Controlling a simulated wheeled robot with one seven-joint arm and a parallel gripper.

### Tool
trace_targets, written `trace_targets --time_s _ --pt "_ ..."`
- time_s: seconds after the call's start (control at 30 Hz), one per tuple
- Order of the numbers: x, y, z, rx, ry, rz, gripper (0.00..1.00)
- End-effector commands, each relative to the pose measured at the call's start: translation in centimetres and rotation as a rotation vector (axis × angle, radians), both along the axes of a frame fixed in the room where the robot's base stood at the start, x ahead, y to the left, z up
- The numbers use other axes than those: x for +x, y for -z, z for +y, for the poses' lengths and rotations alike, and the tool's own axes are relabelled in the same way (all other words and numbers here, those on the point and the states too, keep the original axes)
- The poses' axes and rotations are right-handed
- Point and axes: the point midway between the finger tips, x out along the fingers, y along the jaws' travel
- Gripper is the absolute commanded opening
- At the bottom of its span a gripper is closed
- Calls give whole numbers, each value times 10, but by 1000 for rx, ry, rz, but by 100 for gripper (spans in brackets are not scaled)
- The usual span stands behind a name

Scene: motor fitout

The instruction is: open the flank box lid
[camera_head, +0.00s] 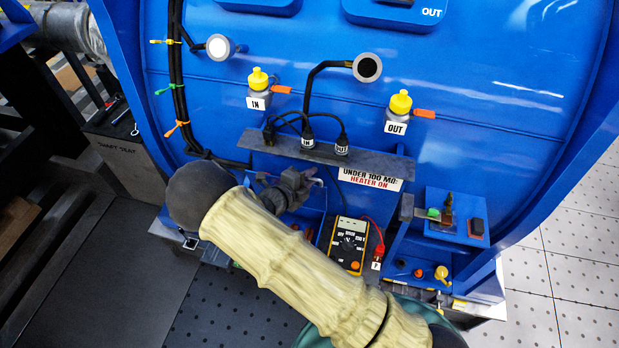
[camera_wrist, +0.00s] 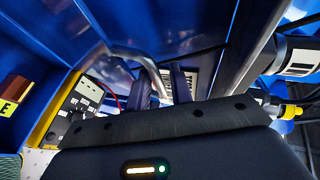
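My gripper (camera_head: 306,180) is in front of the blue housing, just below a grey shelf. In the wrist view its two dark fingers (camera_wrist: 163,88) stand apart, with a bent grey metal bar (camera_wrist: 150,62) passing between them. The bar looks like a handle; I cannot tell whether the fingers touch it. A blue box (camera_head: 311,219) lies below my gripper, partly hidden by my arm. I cannot make out clearly which panel is its lid, as my gripper and arm cover much of that area.
The grey shelf (camera_head: 383,163) with black plugs (camera_head: 307,139) hangs close above my gripper. A yellow multimeter (camera_head: 348,245) with a red lead stands at the right. Further right is a blue holder (camera_head: 456,217) with small parts. Black cables hang at the left.

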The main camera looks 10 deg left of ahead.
Motion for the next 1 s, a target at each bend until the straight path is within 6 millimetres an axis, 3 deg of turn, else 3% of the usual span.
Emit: trace_targets --time_s 0.47,1.0 --pt "-8 -1 5 1 -1 2 30" --pt "-88 -31 56 4 -3 1 30"
